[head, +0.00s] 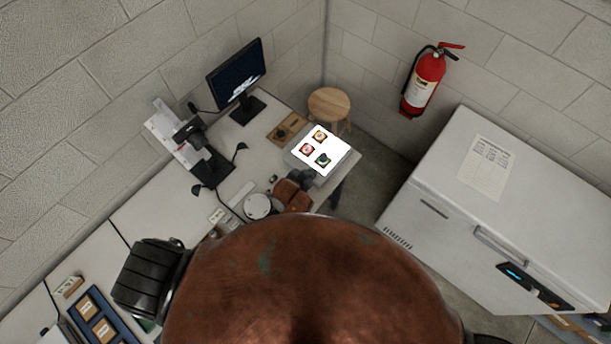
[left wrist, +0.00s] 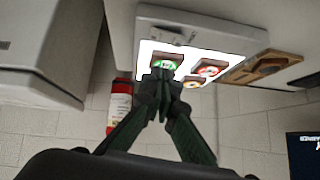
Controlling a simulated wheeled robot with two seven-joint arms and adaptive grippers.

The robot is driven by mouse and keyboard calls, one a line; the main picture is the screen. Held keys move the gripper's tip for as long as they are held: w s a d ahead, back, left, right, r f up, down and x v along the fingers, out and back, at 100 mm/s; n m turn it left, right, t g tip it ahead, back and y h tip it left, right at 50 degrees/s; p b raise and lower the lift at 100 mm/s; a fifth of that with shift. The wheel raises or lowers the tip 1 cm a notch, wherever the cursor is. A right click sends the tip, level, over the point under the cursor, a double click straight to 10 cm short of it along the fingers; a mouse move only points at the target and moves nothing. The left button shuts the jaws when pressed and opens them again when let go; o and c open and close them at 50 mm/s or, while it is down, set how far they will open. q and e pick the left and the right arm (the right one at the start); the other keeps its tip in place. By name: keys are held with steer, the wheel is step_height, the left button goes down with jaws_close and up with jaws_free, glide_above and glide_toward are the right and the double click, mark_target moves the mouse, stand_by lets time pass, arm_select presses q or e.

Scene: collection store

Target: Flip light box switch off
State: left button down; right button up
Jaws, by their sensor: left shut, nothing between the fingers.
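The light box (head: 339,158) is a flat pale box near the right end of the desk in the head view. Its top glows white, with three small coloured pieces on it. In the left wrist view the light box (left wrist: 215,32) appears upside down, and a small grey fitting, perhaps the switch (left wrist: 172,36), shows on its side. I cannot read its position. My left gripper (head: 305,178) is shut and empty at the box's near edge. In the left wrist view its fingertips (left wrist: 162,80) overlap the lit panel; I cannot tell if they touch.
A wooden tray (head: 284,130) lies beside the box. A monitor (head: 238,72), a stand with a camera-like device (head: 190,135) and a round white dish (head: 257,206) are on the desk.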

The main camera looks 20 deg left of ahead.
arm_select(q)
steer(key=v, duration=0.7)
steer(key=shift+s+r, duration=0.2)
steer(key=shift+s, duration=0.15)
